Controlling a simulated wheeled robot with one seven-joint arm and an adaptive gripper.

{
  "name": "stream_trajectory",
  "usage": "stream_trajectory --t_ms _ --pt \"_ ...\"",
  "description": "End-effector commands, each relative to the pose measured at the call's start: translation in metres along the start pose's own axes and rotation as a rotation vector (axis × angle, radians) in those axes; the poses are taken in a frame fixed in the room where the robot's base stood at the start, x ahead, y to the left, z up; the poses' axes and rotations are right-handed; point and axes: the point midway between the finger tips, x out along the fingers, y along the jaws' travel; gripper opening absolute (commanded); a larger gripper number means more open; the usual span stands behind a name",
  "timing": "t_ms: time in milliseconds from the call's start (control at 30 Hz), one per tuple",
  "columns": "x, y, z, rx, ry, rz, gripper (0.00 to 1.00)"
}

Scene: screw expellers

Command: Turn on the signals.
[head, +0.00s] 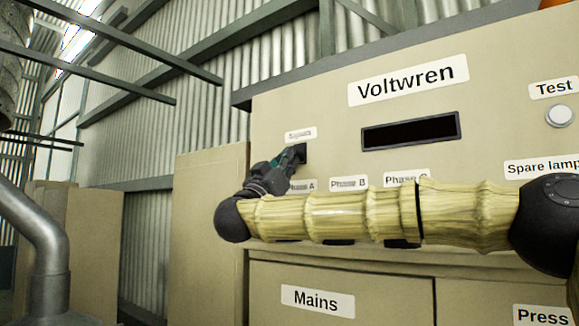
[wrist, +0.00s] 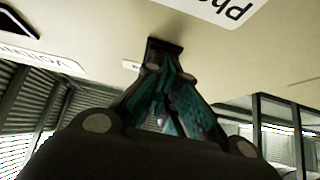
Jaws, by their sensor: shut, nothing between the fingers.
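The beige Voltwren panel (head: 270,110) fills the right of the head view. A small blurred label (head: 300,134), which seems to read Signals, sits at its upper left. Just below that label is a small black switch (head: 303,148). My gripper (head: 295,155) is shut and empty, with its fingertips at this switch. The switch also shows in the wrist view (wrist: 168,43), right at the tips of my gripper (wrist: 158,64). The fingertips partly cover it, and I cannot tell whether they press it or which way it is set.
Phase A (head: 302,186), Phase B (head: 348,183) and Phase C (head: 407,178) labels lie below, their controls mostly behind my arm. A dark display (head: 411,131) and round Test button (head: 559,115) are to the right. A metal pipe (head: 50,240) stands far left.

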Motion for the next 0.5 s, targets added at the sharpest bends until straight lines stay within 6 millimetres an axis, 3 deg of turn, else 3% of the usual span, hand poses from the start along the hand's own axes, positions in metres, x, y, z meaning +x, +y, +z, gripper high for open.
stream_trajectory --t_ms 500 --pt "0.0036 0.0015 0.0049 0.001 0.051 0.002 0.0"
